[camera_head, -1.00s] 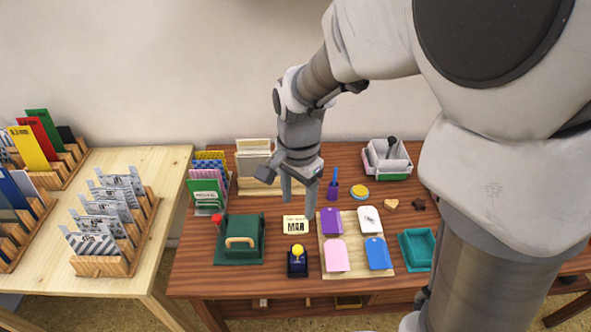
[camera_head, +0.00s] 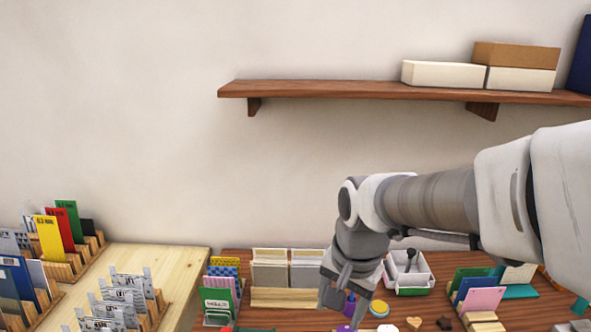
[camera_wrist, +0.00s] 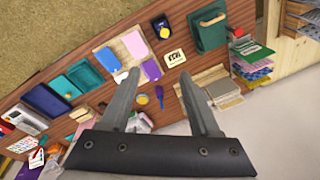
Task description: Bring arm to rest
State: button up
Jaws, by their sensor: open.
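My gripper (camera_head: 341,303) hangs over the dark wooden table (camera_head: 262,318) in the head view, at the end of my bent arm. In the wrist view its two fingers (camera_wrist: 165,100) stand wide apart with nothing between them. Between and beyond the fingers, the wrist view shows the table with a wooden board (camera_wrist: 118,50) bearing coloured pads, a green case (camera_wrist: 207,32) and a small date card (camera_wrist: 175,58). The fingers appear apart from these things.
A wall shelf (camera_head: 330,90) with boxes (camera_head: 443,74) runs above the table at the upper right. A white caddy (camera_head: 410,272) and card racks (camera_head: 270,268) stand at the table's back. A pale table (camera_head: 180,262) with racks is at left. The wall space at upper left is clear.

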jog(key=s+d+r+n+t, duration=0.4)
jog(key=s+d+r+n, duration=0.2)
jog(key=s, duration=0.3)
jog(key=shift+s+d+r+n+h, duration=0.15)
jog(key=shift+d+r+n+h, duration=0.2)
jog(key=shift+r, duration=0.3)
